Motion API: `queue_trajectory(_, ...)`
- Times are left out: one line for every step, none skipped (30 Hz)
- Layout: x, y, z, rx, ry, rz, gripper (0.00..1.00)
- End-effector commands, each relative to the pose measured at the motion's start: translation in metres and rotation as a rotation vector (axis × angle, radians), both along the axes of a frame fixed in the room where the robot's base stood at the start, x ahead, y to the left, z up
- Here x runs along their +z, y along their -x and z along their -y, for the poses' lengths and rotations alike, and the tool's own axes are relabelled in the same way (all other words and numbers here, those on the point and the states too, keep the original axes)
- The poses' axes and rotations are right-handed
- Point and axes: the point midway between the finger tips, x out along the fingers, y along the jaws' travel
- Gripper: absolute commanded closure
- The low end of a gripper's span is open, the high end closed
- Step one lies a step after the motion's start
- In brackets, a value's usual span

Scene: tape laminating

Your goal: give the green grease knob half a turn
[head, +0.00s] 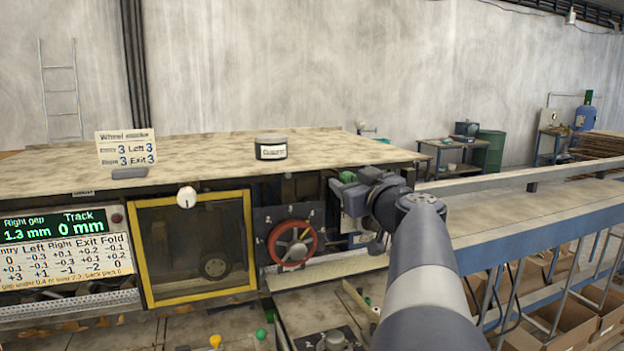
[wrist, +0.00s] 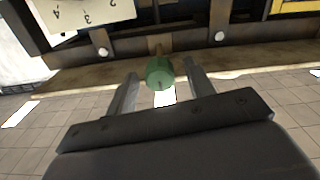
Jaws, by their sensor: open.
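The green grease knob (wrist: 160,72) is a short green cylinder on a brown mount at the machine's edge, in the upper middle of the wrist view. My gripper (wrist: 162,69) is open, with one grey finger on each side of the knob. A narrow gap shows between each finger and the knob, so the fingers do not appear to press on it. In the head view, my gripper (head: 350,195) is at the machine front, right of the red handwheel (head: 292,242).
A white number plate (wrist: 85,14) and a bolted rail lie just beyond the knob in the wrist view. A yellow-framed window (head: 196,247) is left of the handwheel. A black jar (head: 271,152) stands on the machine top. A blue-sided conveyor (head: 520,215) extends right.

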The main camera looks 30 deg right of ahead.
Motion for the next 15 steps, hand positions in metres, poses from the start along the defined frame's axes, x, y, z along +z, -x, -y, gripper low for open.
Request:
queue_trajectory(-0.0002,-0.0001,0.0001,0.000,0.000,0.000,0.49)
queue_trajectory(-0.0002,0.0000,0.0000,0.000,0.000,0.000,0.49)
queue_trajectory(-0.0003,0.0001,0.0000,0.000,0.000,0.000,0.49)
queue_trajectory(-0.0003,0.0001,0.0000,0.000,0.000,0.000,0.49)
queue_trajectory(-0.0003,0.0001,0.0001,0.000,0.000,0.000,0.50)
queue_trajectory(-0.0003,0.0002,0.0001,0.000,0.000,0.000,0.54)
queue_trajectory(-0.0003,0.0002,0.0001,0.000,0.000,0.000,0.56)
queue_trajectory(-0.0003,0.0002,0.0001,0.000,0.000,0.000,0.58)
queue_trajectory(-0.0004,0.0003,0.0001,0.000,0.000,0.000,0.62)
queue_trajectory(-0.0003,0.0003,0.0001,0.000,0.000,0.000,0.64)
queue_trajectory(-0.0003,0.0003,0.0001,0.000,0.000,0.000,0.67)
queue_trajectory(-0.0004,0.0003,0.0001,0.000,0.000,0.000,0.70)
queue_trajectory(-0.0003,0.0003,0.0002,0.000,0.000,0.000,0.72)
queue_trajectory(-0.0003,0.0003,0.0002,0.000,0.000,0.000,0.75)
queue_trajectory(-0.0003,0.0004,0.0001,0.000,0.000,0.000,0.78)
